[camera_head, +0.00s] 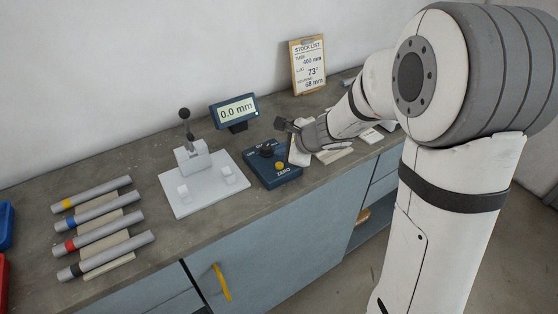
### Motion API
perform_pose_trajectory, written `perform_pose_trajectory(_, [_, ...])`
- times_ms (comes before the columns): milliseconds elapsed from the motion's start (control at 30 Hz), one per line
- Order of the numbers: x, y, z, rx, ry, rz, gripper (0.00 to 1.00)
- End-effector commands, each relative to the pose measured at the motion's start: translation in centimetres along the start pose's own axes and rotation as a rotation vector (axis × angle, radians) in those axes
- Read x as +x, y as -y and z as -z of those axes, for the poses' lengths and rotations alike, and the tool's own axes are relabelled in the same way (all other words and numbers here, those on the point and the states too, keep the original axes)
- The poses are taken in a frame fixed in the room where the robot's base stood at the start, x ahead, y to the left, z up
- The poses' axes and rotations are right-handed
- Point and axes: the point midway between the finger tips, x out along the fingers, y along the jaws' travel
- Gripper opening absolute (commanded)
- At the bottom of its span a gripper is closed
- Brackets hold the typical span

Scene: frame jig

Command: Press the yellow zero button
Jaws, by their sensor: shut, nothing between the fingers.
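The yellow zero button (280,166) sits on the front part of a dark blue control box (262,178), above the printed word ZERO. A black knob (267,151) stands behind it on the same box. My gripper (284,125) is shut and empty, beside the right rear of the box as pictured. It appears apart from the yellow button; its exact height over the box is hard to tell. The digital display (235,110) behind the box reads 0.0 mm.
A white jig plate (206,199) with a clamp stands left of the box. Several banded tubes (104,240) lie on a rack at the left. A stock list clipboard (308,66) leans on the wall. The grey counter (140,172) is clear between rack and jig.

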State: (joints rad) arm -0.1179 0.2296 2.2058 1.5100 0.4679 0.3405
Motion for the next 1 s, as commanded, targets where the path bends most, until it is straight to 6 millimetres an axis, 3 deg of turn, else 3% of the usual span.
perform_pose_trajectory(267, [-2.0, 1.5, -1.5, 0.0, 0.0, 0.0, 0.0])
perform_pose_trajectory(1000, [-2.0, 1.4, -1.5, 0.001, 0.0, 0.0, 0.0])
